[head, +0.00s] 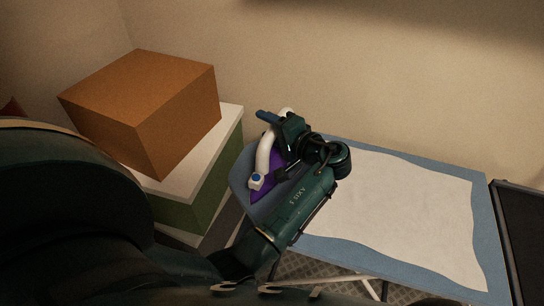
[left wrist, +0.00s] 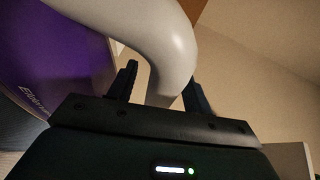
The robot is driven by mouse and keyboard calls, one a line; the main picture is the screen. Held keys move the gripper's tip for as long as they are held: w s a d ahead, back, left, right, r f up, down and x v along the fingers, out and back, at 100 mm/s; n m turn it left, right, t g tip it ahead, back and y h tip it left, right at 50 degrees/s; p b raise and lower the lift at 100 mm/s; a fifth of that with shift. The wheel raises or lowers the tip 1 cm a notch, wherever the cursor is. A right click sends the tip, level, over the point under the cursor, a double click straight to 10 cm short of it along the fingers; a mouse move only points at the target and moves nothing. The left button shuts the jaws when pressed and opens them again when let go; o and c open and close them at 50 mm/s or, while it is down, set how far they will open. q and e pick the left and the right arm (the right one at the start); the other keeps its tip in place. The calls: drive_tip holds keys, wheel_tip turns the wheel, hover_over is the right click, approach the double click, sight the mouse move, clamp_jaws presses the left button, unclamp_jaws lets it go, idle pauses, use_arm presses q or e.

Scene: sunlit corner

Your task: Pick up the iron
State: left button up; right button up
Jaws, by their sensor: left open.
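The iron has a purple body (head: 260,186) and a white curved handle (head: 263,160), and sits at the left end of the blue ironing board (head: 484,215). In the left wrist view its purple side (left wrist: 65,55) fills the upper left and the white handle (left wrist: 172,50) rises between the fingers. My left gripper (head: 277,138) is at the handle, and its open fingers show in the left wrist view (left wrist: 162,82) on either side of it. Whether they touch it I cannot tell. My arm hides part of the iron. My right gripper is not in view.
A white cloth (head: 405,200) covers much of the board. An orange-brown box (head: 140,110) stands on a green and white box (head: 205,185) to the left, close to the iron. A beige wall (head: 400,90) is behind. A dark panel (head: 525,230) stands at the right.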

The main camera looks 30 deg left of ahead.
use_arm(q)
drive_tip(key=shift+d, duration=0.1)
drive_tip(key=shift+c, duration=0.3)
clamp_jaws()
drive_tip(key=shift+r, duration=0.25)
